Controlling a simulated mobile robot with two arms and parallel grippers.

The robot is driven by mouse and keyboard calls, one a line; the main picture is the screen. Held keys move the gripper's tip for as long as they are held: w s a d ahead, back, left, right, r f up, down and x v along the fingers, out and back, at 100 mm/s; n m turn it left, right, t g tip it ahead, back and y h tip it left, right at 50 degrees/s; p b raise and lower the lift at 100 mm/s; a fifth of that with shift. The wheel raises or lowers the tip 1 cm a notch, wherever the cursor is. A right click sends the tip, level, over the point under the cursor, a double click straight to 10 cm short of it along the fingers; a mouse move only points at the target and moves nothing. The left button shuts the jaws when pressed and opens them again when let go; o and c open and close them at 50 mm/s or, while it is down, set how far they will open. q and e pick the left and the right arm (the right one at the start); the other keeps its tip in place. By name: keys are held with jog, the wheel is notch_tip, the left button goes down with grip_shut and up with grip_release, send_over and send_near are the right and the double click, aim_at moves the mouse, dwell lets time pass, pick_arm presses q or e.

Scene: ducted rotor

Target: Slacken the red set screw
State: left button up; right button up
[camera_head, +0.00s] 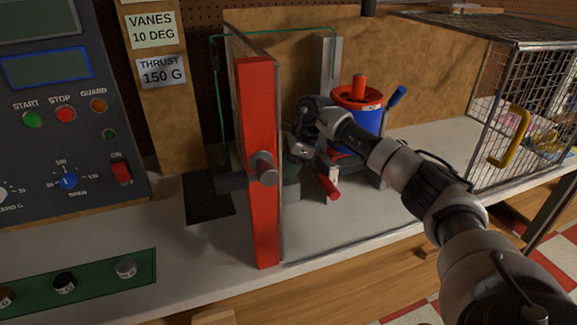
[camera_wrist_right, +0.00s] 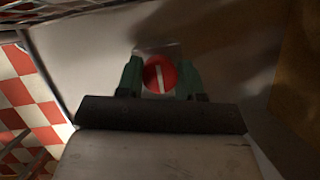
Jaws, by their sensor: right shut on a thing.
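The red set screw (camera_wrist_right: 159,74) shows in the right wrist view as a round red head with a pale slot line, tilted slightly off upright. My right gripper (camera_wrist_right: 159,82) has its two dark green fingers on either side of the head, shut on it. In the head view my right arm reaches in from the lower right, and the right gripper (camera_head: 291,165) is low beside the rotor stand, partly behind the red door edge. The screw head cannot be made out there. My left gripper is not in view.
A red-edged door (camera_head: 257,110) with a grey latch stands upright just left of my gripper. A blue duct with a red rim (camera_head: 361,118) is behind my wrist. A red-ended part (camera_head: 328,187) is close by. A wire cage (camera_head: 500,90) stands right, a control panel (camera_head: 65,110) left.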

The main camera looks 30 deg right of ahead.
jog(key=o, duration=0.9)
jog(key=shift+o, duration=0.2)
jog(key=b+v, duration=0.1)
jog(key=v, duration=0.6)
jog(key=shift+r, duration=0.25)
jog(key=shift+s+d+f, duration=0.1)
